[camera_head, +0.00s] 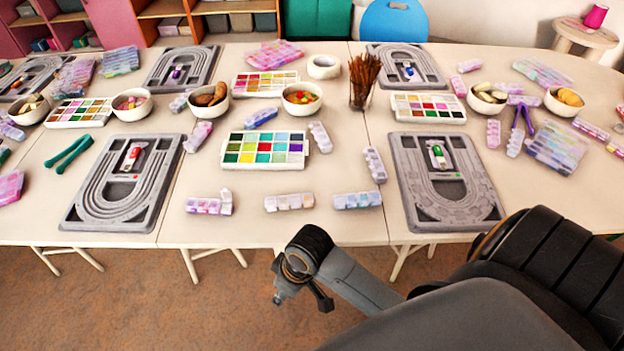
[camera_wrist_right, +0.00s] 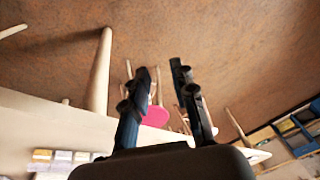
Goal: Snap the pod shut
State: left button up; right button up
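Several small clear bead pods lie on the white tables. One pod (camera_head: 208,205) near the front edge has a piece standing up at its right end, which looks like a raised lid. Two more pods (camera_head: 290,202) and (camera_head: 357,200) lie to its right and look flat. I cannot tell for sure which pod is meant. My right gripper (camera_head: 301,297) is in front of the table edge, over the floor, apart from every pod. In the right wrist view its two fingers (camera_wrist_right: 162,90) are spread with nothing between them. My left gripper is not in view.
Grey bead boards (camera_head: 126,224) and (camera_head: 411,219) lie left and right. A colour bead tray (camera_head: 265,167) is behind the front pods, with bowls (camera_head: 302,108) and a jar of brown sticks (camera_head: 362,98) farther back. The table front (camera_head: 270,233) is clear.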

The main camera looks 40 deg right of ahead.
jog(key=s+d+f+m+h+b, duration=0.1)
jog(key=s+d+f, duration=0.3)
jog(key=f, duration=0.4)
jog(key=shift+d+f+m+t+h, duration=0.3)
jog(key=shift+d+m+t, duration=0.1)
jog(key=shift+m, duration=0.3)
jog(key=shift+s, duration=0.1)
